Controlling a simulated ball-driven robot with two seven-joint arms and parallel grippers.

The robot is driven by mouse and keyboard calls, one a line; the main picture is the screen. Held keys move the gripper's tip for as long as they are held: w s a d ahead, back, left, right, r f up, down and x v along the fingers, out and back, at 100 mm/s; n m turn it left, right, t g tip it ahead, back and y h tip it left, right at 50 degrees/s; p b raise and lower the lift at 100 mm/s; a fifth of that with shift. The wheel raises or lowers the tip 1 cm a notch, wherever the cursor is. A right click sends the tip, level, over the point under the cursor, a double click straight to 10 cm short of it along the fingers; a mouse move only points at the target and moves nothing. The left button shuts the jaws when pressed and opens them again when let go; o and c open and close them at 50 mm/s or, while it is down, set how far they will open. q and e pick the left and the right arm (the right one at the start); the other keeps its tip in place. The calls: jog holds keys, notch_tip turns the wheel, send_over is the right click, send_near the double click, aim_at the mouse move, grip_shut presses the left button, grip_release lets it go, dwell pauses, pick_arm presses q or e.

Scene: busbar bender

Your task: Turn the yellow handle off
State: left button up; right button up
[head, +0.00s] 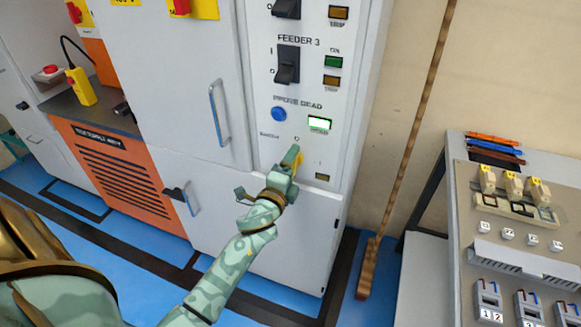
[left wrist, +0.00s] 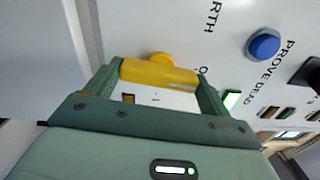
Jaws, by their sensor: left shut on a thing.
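The yellow handle (head: 299,161) is on the front panel of the grey cabinet, below the blue button and the lit green window. In the left wrist view the yellow handle (left wrist: 160,75) lies crosswise between my fingertips, with its round hub behind it on the panel. My left gripper (head: 292,160) is at the panel and hides much of the handle in the head view. In the left wrist view my left gripper (left wrist: 157,80) has one finger at each end of the handle and is shut on it. My right gripper is not in view.
A blue button (head: 279,114) and a lit green window (head: 320,123) are just above the handle. Black feeder switches (head: 287,65) stand higher up. A cabinet door handle (head: 220,112) juts out at left. A bench (head: 462,200) with parts stands at right.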

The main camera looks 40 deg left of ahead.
pick_arm(q)
jog(key=shift+n, duration=0.6)
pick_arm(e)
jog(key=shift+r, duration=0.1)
pick_arm(q)
jog(key=o, duration=0.9)
